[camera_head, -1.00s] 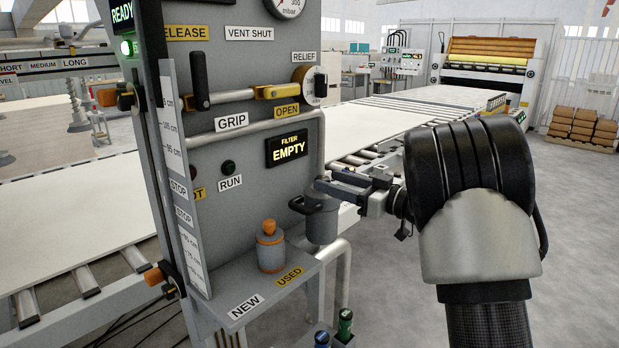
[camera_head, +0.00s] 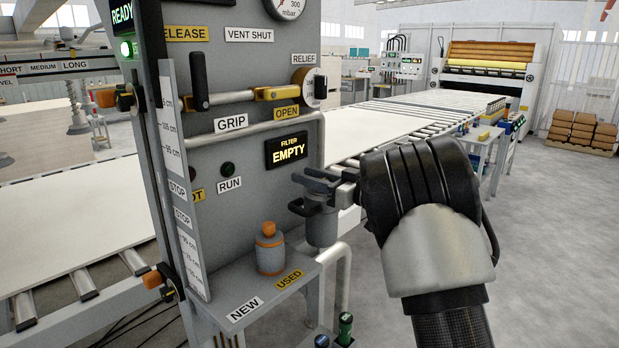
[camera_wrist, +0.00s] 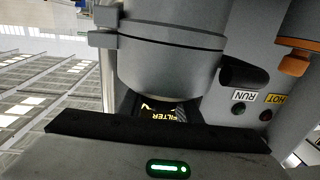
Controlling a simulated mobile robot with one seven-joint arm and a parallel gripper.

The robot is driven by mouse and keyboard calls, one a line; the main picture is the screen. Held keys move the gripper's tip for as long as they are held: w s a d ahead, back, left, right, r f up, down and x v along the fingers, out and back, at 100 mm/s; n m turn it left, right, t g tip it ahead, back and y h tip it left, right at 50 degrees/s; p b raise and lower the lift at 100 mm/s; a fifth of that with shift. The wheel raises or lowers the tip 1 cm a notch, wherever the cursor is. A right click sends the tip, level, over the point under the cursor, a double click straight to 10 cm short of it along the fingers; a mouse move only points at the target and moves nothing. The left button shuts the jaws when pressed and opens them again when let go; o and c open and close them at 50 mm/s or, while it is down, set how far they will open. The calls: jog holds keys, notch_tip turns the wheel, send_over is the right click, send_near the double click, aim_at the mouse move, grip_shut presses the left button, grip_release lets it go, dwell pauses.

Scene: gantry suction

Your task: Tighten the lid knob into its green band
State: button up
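A grey filter canister (camera_head: 321,228) hangs upright at the right edge of the panel, with a dark loop-shaped handle (camera_head: 304,208) at its upper left. My gripper (camera_head: 322,181) is at the canister's top, its dark fingers pointing left. They overlap the lid area, so I cannot tell touching from apart, or how wide they are. The lid knob and its green band cannot be made out. In the wrist view the canister's rounded grey body (camera_wrist: 165,70) fills the upper middle, close to my gripper's dark edge. The filter display (camera_head: 286,149) reads EMPTY.
An orange-topped grey cartridge (camera_head: 270,250) stands on the shelf (camera_head: 262,285) labelled NEW and USED, below left. The panel (camera_head: 245,180) carries levers and a RELIEF knob (camera_head: 309,88). A white pipe (camera_head: 335,285) runs below the canister. Open floor lies to the right.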

jog(key=shift+c, duration=1)
jog(key=shift+t, duration=0.3)
jog(key=shift+w+d+m+t+h, duration=0.1)
jog(key=shift+d+m+t+h, duration=0.05)
jog(key=shift+m+t+h, duration=0.55)
jog(key=shift+w+d+f+m+t+h+b, duration=0.15)
jog(key=shift+m+t+h+b, duration=0.2)
jog(key=shift+m+t+h, duration=0.2)
jog(key=shift+w+d+m+t+h+b, duration=0.1)
jog(key=shift+m+t+h+b, duration=0.25)
jog(key=shift+m+t+h, duration=0.15)
jog(key=shift+w+d+m+t+h+b, duration=0.2)
jog(key=shift+m+t+h+b, duration=0.6)
jog(key=shift+h+b, duration=0.35)
jog(key=shift+w+d+m+t+h+b, duration=0.1)
jog(key=shift+d+m+t+h+b, duration=0.2)
jog(key=shift+m+h+b, duration=0.35)
